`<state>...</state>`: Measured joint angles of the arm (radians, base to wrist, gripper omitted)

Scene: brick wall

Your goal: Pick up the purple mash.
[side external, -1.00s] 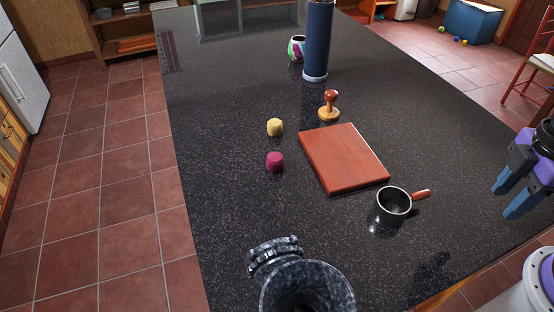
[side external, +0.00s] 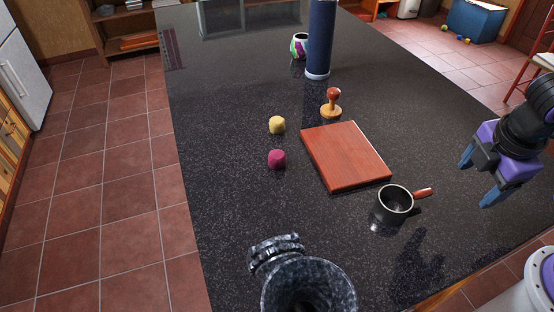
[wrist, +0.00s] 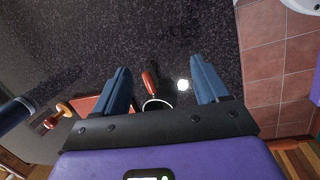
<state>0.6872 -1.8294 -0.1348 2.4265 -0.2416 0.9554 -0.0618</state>
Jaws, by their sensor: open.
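A small purple-magenta lump, the purple mash (side external: 277,159), sits on the dark speckled counter left of the cutting board in the side view. My gripper (side external: 474,182) is at the right of the side view, raised over the counter's right side and far from the mash. In the wrist view my gripper (wrist: 165,90) has its two blue fingers spread wide with nothing held between them. The mash does not show in the wrist view.
A yellow lump (side external: 277,125) sits just behind the mash. A red-brown cutting board (side external: 345,157), a wooden stamp (side external: 331,104) and a dark pot with a handle (side external: 394,205) lie between. A tall blue cylinder (side external: 320,40) and a dark stone vessel (side external: 305,285) also stand there.

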